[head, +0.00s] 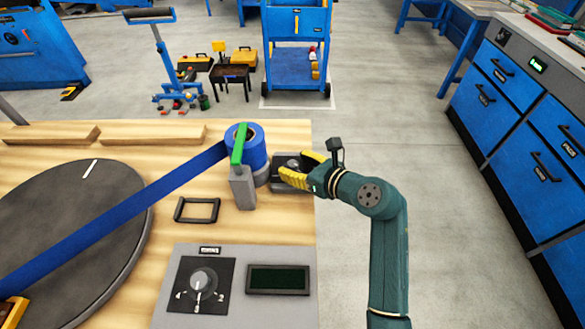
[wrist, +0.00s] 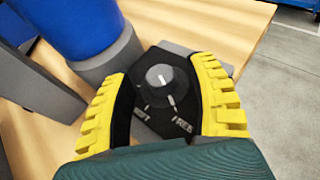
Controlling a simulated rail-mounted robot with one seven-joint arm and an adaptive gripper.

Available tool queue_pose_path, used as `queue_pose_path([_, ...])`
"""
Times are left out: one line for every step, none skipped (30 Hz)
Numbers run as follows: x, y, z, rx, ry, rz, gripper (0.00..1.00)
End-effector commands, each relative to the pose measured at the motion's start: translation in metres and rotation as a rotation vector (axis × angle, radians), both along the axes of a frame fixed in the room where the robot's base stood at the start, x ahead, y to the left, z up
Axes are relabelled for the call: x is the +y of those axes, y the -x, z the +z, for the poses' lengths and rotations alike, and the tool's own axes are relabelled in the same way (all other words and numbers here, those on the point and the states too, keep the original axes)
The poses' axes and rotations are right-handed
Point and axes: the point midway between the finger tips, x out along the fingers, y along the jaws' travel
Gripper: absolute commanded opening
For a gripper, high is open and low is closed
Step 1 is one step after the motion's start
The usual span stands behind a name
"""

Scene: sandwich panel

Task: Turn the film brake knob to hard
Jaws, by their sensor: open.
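The film brake knob (wrist: 159,76) is a small grey round knob on a dark plate (wrist: 150,60) with white marks and partly readable lettering. One label seems to end in "FT" and another begins "FRE"; I see no "hard" label. The knob's pointer direction is too small to tell. In the head view its dark housing (head: 288,160) sits at the table's right edge, partly covered by my gripper (head: 302,169). My gripper (wrist: 160,85) is open, its yellow fingers on either side of the knob with gaps to it. I cannot tell how far above it they are.
A blue film roll (head: 256,158) and a grey post with a green handle (head: 238,145) stand just left of the knob. The film runs left across a dark turntable (head: 110,185). A control panel (head: 240,318) lies in front. The floor right of the table is clear.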

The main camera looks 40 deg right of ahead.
Motion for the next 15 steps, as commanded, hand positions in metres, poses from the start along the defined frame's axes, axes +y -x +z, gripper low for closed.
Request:
queue_pose_path([0.0000,-0.0059,-0.0042,0.000,0.001,0.001,0.58])
queue_pose_path([0.0000,-0.0083,-0.0050,0.000,0.001,0.001,0.58])
queue_pose_path([0.0002,-0.0107,-0.0060,0.001,0.000,0.001,0.58])
queue_pose_path([0.0002,-0.0120,-0.0061,0.001,0.000,0.001,0.58])
queue_pose_path([0.0001,-0.0128,-0.0060,0.001,0.000,0.000,0.58])
queue_pose_path([0.0000,-0.0134,-0.0056,0.001,0.000,0.000,0.58])
queue_pose_path([0.0000,-0.0135,-0.0054,0.000,0.000,-0.001,0.58])
queue_pose_path([-0.0001,-0.0134,-0.0052,0.000,0.000,-0.001,0.58])
queue_pose_path([-0.0001,-0.0133,-0.0051,0.000,0.000,-0.001,0.58])
queue_pose_path([-0.0001,-0.0132,-0.0050,0.000,0.000,-0.001,0.58])
queue_pose_path([0.0000,-0.0131,-0.0051,0.000,0.000,-0.001,0.58])
queue_pose_path([-0.0001,-0.0131,-0.0051,0.000,0.000,-0.001,0.57])
queue_pose_path([-0.0001,-0.0131,-0.0051,0.000,0.000,0.000,0.51])
queue_pose_path([-0.0001,-0.0130,-0.0050,0.000,0.000,0.000,0.45])
queue_pose_path([0.0000,-0.0129,-0.0051,0.000,0.000,0.000,0.38])
